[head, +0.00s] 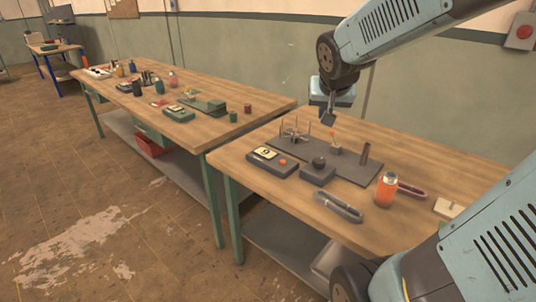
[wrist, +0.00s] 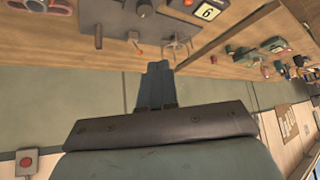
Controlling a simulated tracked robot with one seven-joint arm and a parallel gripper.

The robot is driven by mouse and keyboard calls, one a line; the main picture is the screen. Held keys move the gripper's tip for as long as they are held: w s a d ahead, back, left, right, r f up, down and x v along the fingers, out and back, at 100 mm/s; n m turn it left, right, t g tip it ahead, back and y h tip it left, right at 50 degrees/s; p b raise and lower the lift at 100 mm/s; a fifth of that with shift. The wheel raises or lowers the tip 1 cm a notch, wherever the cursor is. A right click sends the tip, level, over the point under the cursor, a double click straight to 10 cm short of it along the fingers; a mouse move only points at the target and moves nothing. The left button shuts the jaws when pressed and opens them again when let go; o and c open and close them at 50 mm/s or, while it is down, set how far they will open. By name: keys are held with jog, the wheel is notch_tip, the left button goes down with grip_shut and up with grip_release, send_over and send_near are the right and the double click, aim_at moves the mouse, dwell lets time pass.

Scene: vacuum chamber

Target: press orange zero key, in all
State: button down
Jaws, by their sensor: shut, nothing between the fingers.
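My gripper (head: 328,119) is shut and empty. It is raised above the table, behind and to the right of the box, apart from it. In the wrist view its fingers (wrist: 157,66) are together and point up the picture.
On a grey plate (head: 357,168) stand a pronged holder (head: 295,132), an orange-tipped piece (head: 334,136) and a dark cylinder (head: 365,152). A black-knobbed box (head: 318,172), an orange jar (head: 386,190) and a grey clamp-like piece (head: 338,207) are nearby. A second cluttered table (head: 210,128) is at left.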

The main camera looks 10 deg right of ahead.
jog(key=w+f+m+t, duration=0.1)
jog(key=w+f, duration=0.2)
jog(key=w, duration=0.3)
jog(key=w+f+m, duration=0.1)
jog(key=w+f, duration=0.3)
jog(key=w, duration=0.3)
jog(key=m+y, duration=0.1)
jog(key=y, duration=0.3)
send_over(285, 162)
notch_tip(285, 162, down, 9)
jog(key=shift+a+f+t, duration=0.15)
jog(key=shift+f+t, duration=0.05)
jog(key=shift+t, duration=0.1)
jog(key=shift+f, duration=4.35)
jog(key=shift+f, duration=0.8)
jog(key=shift+r, duration=0.85)
